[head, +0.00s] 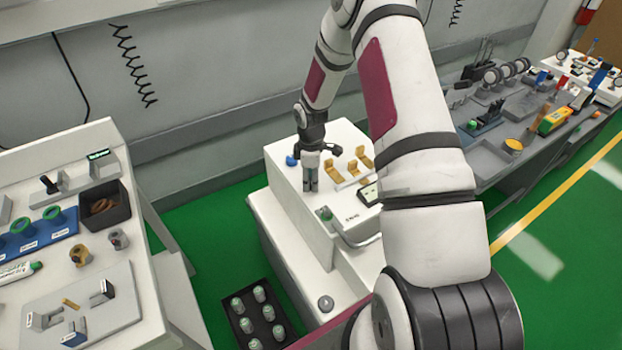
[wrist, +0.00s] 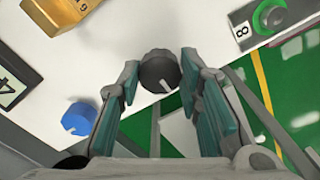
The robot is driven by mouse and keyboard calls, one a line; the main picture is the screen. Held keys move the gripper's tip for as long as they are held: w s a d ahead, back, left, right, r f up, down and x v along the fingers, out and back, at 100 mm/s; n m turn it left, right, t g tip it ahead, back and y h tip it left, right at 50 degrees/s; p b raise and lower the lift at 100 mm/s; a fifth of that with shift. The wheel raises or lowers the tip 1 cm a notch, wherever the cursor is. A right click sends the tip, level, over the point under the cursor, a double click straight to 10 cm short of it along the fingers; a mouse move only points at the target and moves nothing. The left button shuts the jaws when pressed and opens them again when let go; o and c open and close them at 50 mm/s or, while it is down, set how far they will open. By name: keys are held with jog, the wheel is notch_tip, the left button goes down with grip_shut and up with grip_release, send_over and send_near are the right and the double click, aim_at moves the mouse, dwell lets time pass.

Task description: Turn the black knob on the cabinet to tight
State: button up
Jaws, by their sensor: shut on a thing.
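The black knob (wrist: 158,70) is a round dial with a white pointer line, on the white top of the cabinet (head: 262,205). In the wrist view the pointer line runs toward the lower right. My gripper (head: 311,187) points down at the cabinet top, with one finger on each side of the knob, shut on it. The fingers hide the knob in the head view, and no tight marking is readable.
A blue knob (wrist: 79,118) stands close beside my left finger. A bench (head: 150,290) with parts stands at left, and a black tray of jars (head: 233,311) is on the floor.

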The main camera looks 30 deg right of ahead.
jog(key=m+b, duration=0.1)
jog(key=m, duration=0.4)
jog(key=m+b, duration=0.1)
jog(key=m, duration=0.3)
jog(key=m+b, duration=0.1)
jog(key=m, duration=0.4)
jog(key=shift+b, duration=0.35)
jog(key=shift+m+b, duration=0.55)
jog(key=shift+m, duration=1.35)
jog(key=o, duration=1.2)
jog(key=shift+c, duration=0.2)
